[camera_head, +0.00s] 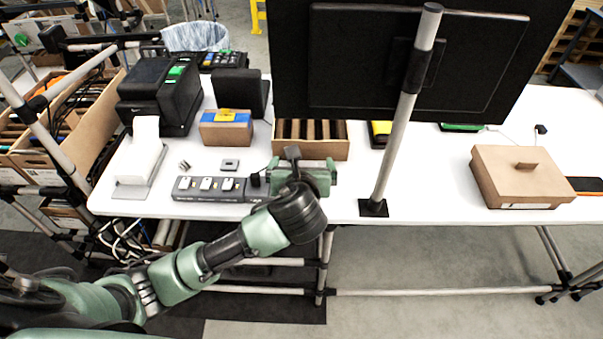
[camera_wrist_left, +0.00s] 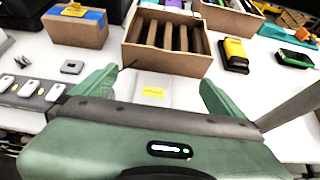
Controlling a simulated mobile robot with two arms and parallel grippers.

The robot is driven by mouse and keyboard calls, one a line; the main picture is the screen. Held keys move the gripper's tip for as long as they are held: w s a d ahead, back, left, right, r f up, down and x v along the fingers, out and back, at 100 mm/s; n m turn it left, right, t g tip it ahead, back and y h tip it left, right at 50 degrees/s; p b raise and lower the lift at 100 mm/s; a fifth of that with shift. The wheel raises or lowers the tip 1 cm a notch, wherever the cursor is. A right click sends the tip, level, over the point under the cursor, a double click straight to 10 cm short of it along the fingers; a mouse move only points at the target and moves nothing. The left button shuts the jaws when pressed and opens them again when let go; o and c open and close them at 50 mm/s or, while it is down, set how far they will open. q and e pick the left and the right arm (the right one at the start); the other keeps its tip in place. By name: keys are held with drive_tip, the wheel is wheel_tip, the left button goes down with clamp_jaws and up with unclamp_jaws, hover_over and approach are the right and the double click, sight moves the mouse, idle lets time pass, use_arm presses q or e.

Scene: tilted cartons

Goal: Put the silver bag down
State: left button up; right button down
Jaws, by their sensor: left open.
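The silver bag (camera_wrist_left: 148,101), a pale grey packet with a yellow label, shows in the left wrist view between my left gripper's fingers. It appears to lie flat on the white table, just in front of the divided carton. In the head view I cannot make it out; my gripper and wrist cover that spot. My left gripper (camera_head: 304,168) is at the table's front edge, and its two green fingers stand wide apart in the left wrist view (camera_wrist_left: 158,82). White surface shows between the fingers and the bag's sides. My right gripper is in neither view.
A divided carton (camera_wrist_left: 135,52) stands just beyond the bag. A grey strip with white pieces (camera_head: 178,190) lies to the left. A monitor post (camera_head: 398,130) rises close on the right. A closed brown box (camera_head: 520,182) is farther right, with clear table between.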

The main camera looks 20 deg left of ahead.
use_arm(q)
drive_tip(key=v, duration=0.7)
idle(0.3)
